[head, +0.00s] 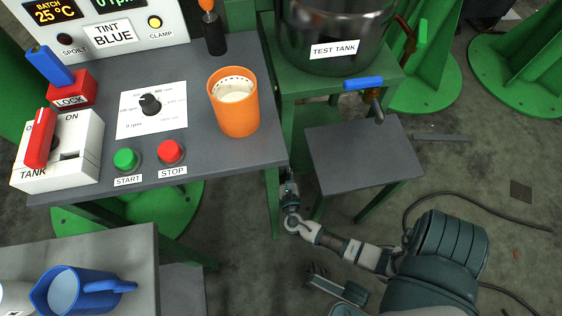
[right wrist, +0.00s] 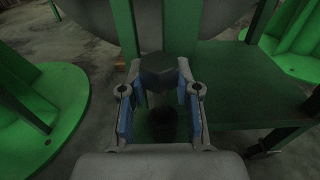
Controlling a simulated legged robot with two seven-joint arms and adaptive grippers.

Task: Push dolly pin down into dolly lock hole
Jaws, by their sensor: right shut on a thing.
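My right gripper (right wrist: 160,82) is shut on a dark, faceted knob, which I take to be the dolly pin (right wrist: 160,70). The knob sits between the fingertips, in front of a green upright. The pin's lower part and the dolly lock hole cannot be made out; the space below the knob is dark. In the head view my right forearm reaches in from the lower right to beside the grey bench's leg. The bench edge hides the fingertips and pin there. I cannot make out my left gripper in either view.
The grey bench (head: 215,165) holds an orange cup (head: 236,115) and the START and STOP buttons. The test tank (head: 335,25) stands on a green frame, with a low grey shelf (head: 362,150) before it. A blue jug (head: 75,291) is at lower left. A cable lies on the floor.

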